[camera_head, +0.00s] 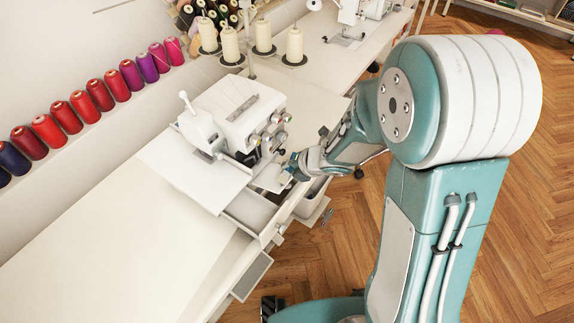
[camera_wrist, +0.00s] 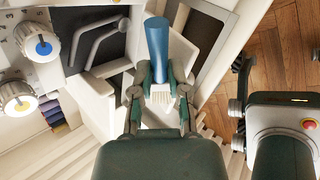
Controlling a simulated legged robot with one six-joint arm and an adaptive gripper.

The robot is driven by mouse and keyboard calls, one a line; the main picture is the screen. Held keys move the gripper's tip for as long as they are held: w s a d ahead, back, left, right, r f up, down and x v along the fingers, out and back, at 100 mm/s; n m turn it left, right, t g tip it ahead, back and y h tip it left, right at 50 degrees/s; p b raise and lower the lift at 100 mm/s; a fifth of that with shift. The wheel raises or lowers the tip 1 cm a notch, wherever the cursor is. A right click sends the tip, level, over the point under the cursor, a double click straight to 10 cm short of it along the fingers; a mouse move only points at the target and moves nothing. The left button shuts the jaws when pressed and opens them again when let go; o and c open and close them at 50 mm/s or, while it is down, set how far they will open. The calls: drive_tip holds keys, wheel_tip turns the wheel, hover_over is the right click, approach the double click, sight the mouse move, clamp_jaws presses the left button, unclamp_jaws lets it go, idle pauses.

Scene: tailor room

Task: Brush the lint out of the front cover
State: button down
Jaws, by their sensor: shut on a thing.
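The white overlock sewing machine (camera_head: 240,115) stands on the white table, with its front open low on its right side. A pale flap that looks like the front cover (camera_head: 270,178) sticks out there. My gripper (camera_head: 298,168) is close in front of it. In the wrist view, my gripper (camera_wrist: 160,78) is shut on a small brush with a blue handle (camera_wrist: 157,40) and pale bristles (camera_wrist: 161,98). The machine's dark inside (camera_wrist: 95,35) with bent metal parts shows to the left of the brush. I cannot make out lint, or whether the bristles touch anything.
An open drawer (camera_head: 250,208) juts from the table edge below the machine. Thread cones (camera_head: 262,40) stand behind the machine, and coloured spools (camera_head: 75,105) line the wall ledge. The table's left part (camera_head: 120,240) is clear. Wooden floor (camera_head: 320,255) lies to the right.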

drive_tip(key=shift+w+d, duration=0.2)
drive_tip(key=shift+w, duration=0.55)
drive_tip(key=shift+s+a, duration=0.15)
drive_tip(key=shift+s, duration=0.3)
drive_tip(key=shift+s+a, duration=0.4)
drive_tip(key=shift+s, duration=0.05)
drive_tip(key=shift+w+a+r, duration=0.15)
drive_tip(key=shift+a+r, duration=0.05)
drive_tip(key=shift+r, duration=0.4)
drive_tip(key=shift+w+a+r, duration=0.1)
drive_tip(key=shift+a+r, duration=0.05)
drive_tip(key=shift+r, duration=0.45)
drive_tip(key=shift+w+a+r, duration=0.15)
drive_tip(key=shift+a+r, duration=0.05)
drive_tip(key=shift+r, duration=0.4)
